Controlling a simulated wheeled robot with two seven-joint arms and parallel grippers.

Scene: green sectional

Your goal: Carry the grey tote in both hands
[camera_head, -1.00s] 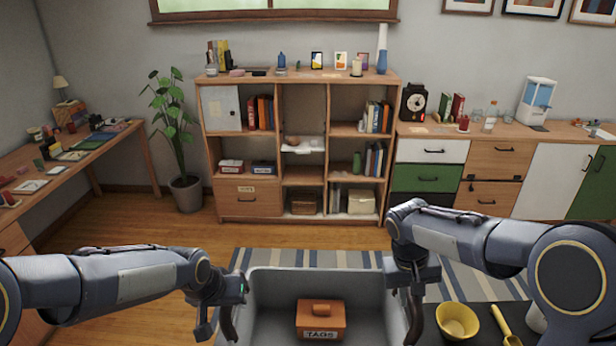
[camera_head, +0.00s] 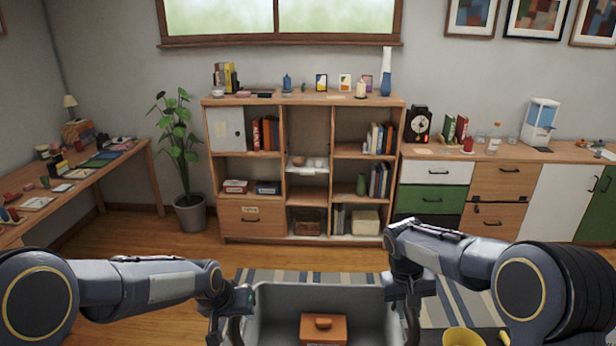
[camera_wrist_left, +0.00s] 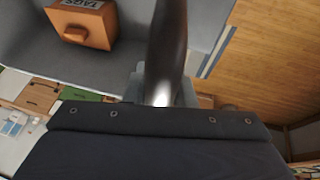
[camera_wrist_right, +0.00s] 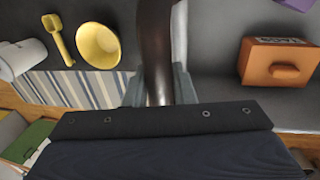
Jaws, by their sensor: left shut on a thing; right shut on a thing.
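The grey tote (camera_head: 320,297) is at the bottom middle of the head view, open at the top, with its near part cut off. An orange box (camera_head: 323,328) with a knob on its lid lies inside; its "TAGS" label shows in the left wrist view (camera_wrist_left: 85,22). My left gripper (camera_head: 237,326) is shut on the tote's left side. My right gripper (camera_head: 411,324) is shut on its right side. The fingertips are largely hidden in both wrist views. Whether the tote's bottom touches anything is hidden.
A yellow bowl (camera_wrist_right: 98,46), a yellow scoop (camera_wrist_right: 60,40) and a white container (camera_wrist_right: 20,58) are on a dark surface right of the tote. A striped rug (camera_head: 458,295) lies beyond. A shelf unit (camera_head: 304,190), potted plant (camera_head: 183,160) and desk (camera_head: 75,190) stand farther off.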

